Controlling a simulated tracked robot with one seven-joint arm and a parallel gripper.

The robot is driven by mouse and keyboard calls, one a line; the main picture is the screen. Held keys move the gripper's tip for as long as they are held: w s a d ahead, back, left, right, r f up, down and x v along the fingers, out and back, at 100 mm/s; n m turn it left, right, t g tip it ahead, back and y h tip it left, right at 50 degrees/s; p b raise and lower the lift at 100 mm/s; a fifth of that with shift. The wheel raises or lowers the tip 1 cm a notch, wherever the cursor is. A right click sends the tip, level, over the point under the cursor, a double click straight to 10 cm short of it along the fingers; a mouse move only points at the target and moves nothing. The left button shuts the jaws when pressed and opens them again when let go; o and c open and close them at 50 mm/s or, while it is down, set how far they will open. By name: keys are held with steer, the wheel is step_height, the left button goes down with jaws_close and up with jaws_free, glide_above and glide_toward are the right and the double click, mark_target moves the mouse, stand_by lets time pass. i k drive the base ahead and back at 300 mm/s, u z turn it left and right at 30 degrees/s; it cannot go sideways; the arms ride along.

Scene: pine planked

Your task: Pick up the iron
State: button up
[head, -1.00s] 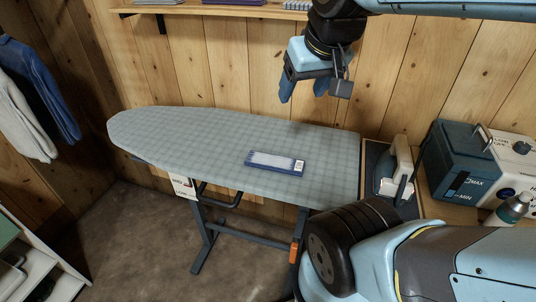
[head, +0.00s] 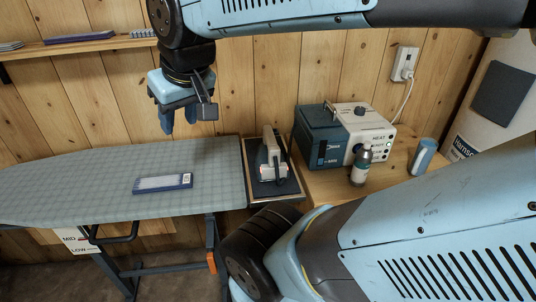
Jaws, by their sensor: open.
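My gripper hangs fingers down above the back of the grey checked ironing board (head: 90,180). It is open and empty, clear of the iron. My lower arm hides what lies in front of the rest pad.
A blue and white steam station (head: 340,135) stands right of the iron on a wooden surface, with a bottle (head: 361,165) and a blue canister (head: 422,157). A flat blue-edged packet (head: 162,183) lies on the board. A shelf (head: 90,45) runs along the plank wall.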

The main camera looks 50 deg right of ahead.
mark_target(264, 165)
steer(key=z, duration=0.2)
steer(key=k, duration=0.2)
steer(key=z, duration=1.35)
steer(key=k, duration=1.3)
steer(key=u, duration=0.25)
steer(key=i, duration=1.5)
steer(key=u, duration=0.1)
